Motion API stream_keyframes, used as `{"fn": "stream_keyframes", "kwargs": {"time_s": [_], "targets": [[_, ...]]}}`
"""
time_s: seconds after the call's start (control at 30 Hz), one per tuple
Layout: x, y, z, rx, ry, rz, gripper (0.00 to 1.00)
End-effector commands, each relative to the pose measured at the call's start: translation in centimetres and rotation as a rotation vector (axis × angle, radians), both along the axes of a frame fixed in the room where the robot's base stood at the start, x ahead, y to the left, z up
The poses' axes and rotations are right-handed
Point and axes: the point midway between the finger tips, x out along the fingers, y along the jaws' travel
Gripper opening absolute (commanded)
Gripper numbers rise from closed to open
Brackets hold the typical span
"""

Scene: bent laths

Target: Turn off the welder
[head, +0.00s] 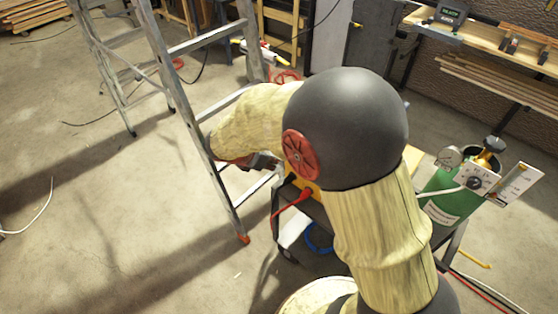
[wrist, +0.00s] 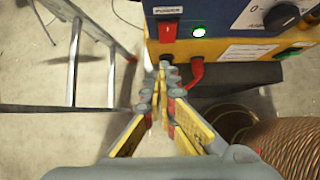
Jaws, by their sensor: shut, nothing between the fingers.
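The welder (wrist: 225,48) fills the top right of the wrist view, with a blue upper panel and a yellow lower front. Its red switch (wrist: 167,31) sits under a label reading POWER. Beside it a round green lamp (wrist: 199,32) looks lit. My gripper (wrist: 163,68) is shut and empty, its fingertips just below the switch in the picture; I cannot tell whether they touch the panel. In the head view my arm hides most of the welder, and only a yellow strip (head: 305,187) shows. My gripper (head: 262,162) is small and dark there.
A red cable (wrist: 195,75) plugs into the welder just right of my fingertips. An aluminium stepladder (head: 185,90) stands close on the left. A green gas cylinder (head: 452,195) with gauges is at the right. A copper-coloured coil (wrist: 285,145) lies lower right.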

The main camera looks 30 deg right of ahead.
Motion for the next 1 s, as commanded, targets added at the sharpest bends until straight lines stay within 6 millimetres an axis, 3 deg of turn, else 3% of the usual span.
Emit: {"fn": "stream_keyframes", "kwargs": {"time_s": [0.1, 0.3, 1.0], "targets": [[-0.7, 1.5, 2.3, 0.0, 0.003, 0.002, 0.0], [-1.3, 3.2, 4.5, 0.0, 0.003, 0.002, 0.0], [-1.8, 3.8, 6.2, -0.003, 0.012, 0.001, 0.0]]}}
